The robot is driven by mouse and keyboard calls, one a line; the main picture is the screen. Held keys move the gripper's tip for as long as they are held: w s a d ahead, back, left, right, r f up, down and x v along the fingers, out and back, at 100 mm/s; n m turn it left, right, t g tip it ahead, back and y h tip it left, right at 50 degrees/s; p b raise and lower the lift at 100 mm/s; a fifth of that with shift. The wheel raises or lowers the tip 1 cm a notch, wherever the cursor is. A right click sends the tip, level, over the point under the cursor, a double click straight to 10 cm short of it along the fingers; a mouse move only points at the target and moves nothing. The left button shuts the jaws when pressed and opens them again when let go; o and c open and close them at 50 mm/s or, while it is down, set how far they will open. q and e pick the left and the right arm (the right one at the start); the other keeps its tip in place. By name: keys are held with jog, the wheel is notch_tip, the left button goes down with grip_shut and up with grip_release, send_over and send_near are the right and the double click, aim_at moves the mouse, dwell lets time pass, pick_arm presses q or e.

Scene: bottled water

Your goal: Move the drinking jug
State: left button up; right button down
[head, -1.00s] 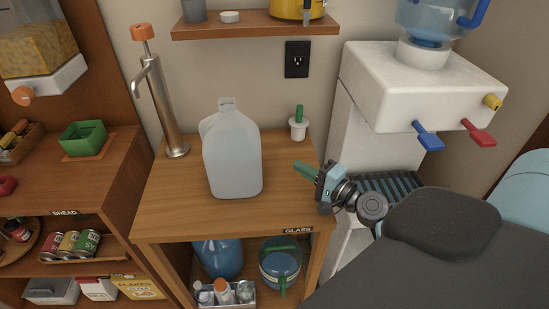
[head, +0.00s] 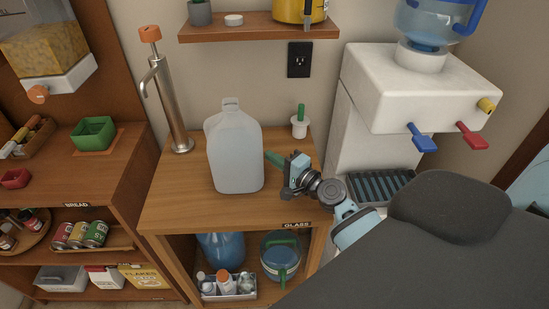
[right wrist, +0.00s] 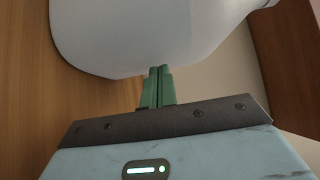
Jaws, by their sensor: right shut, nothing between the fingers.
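The drinking jug (head: 235,155) is a translucent whitish plastic jug standing upright on the small wooden table (head: 180,205). My right gripper (head: 270,157) is at the jug's right side, with its green fingers shut and empty. In the right wrist view, the shut fingers (right wrist: 157,85) point at the jug's side (right wrist: 140,35), and the tips reach its edge in the picture. I cannot tell whether they touch it. My left gripper is not in view.
A metal tap (head: 170,100) stands behind the jug to the left. A small white pot with a green handle (head: 299,125) stands behind to the right. A white water dispenser (head: 400,90) is at the right. A wall shelf (head: 260,28) hangs above. The table's front left is clear.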

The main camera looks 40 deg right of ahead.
aim_at(239, 159)
jog(key=w+a, duration=0.1)
jog(key=a, duration=0.1)
jog(key=w+a, duration=0.2)
jog(key=a, duration=0.1)
jog(key=w+a, duration=0.2)
jog(key=a, duration=0.1)
jog(key=shift+w+r, duration=0.1)
jog(key=shift+r, duration=0.05)
jog(key=w+a, duration=0.2)
jog(key=a, duration=0.1)
jog(key=w+a, duration=0.2)
jog(key=a, duration=0.1)
jog(key=w+a, duration=0.2)
jog(key=a, duration=0.1)
jog(key=shift+a, duration=0.15)
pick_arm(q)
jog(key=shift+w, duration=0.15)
